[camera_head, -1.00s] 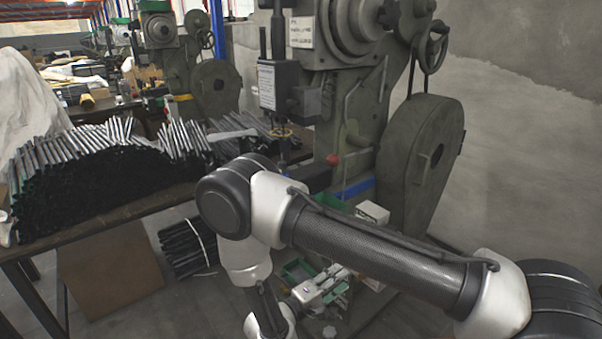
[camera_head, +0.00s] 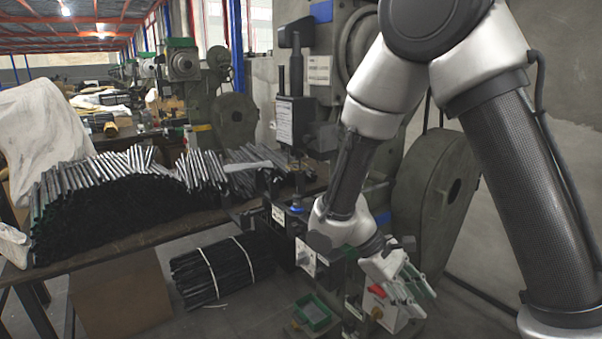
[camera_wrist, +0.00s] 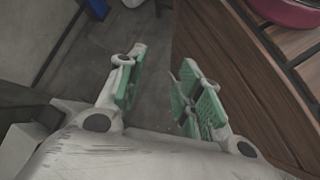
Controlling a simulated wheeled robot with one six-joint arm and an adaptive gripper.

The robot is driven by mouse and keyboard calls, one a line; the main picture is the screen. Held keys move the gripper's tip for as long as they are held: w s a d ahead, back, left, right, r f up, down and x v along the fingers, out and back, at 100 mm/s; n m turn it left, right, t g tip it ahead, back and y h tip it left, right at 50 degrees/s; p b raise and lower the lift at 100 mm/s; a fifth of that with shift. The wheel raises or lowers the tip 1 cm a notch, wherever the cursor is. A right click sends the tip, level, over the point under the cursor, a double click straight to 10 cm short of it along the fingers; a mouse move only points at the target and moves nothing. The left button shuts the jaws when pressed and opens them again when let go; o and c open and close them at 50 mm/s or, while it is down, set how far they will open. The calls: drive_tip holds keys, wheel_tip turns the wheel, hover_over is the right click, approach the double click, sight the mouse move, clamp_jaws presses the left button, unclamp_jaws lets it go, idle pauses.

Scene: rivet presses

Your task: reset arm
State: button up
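My gripper (camera_head: 415,290) hangs at the end of my folded arm, low and right of centre in the head view, in front of the rivet press (camera_head: 440,195). In the wrist view my gripper (camera_wrist: 157,90) has its two green-padded fingers apart, with bare floor between them and nothing held. My arm hides much of the press body and wheel. The gripper points down and to the right in the head view.
A table (camera_head: 110,247) on the left bears a large heap of dark rods (camera_head: 110,200). A strapped bundle of rods (camera_head: 220,270) lies on the floor. A green bin (camera_head: 314,312) sits low near the press. A brown wooden surface (camera_wrist: 225,70) is beside the gripper in the wrist view.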

drive_tip(key=s+d+r+m+t+y, duration=0.4)
drive_tip(key=d+r, duration=0.2)
drive_tip(key=r, duration=0.4)
drive_tip(key=s+d+r+m+t+y, duration=0.3)
drive_tip(key=d+r, duration=0.3)
drive_tip(key=r, duration=0.5)
drive_tip(key=shift+s+d+r+m+t+y, duration=0.2)
drive_tip(key=shift+s+d+m+t+y, duration=0.3)
drive_tip(key=shift+m, duration=0.3)
drive_tip(key=shift+w+a, duration=0.15)
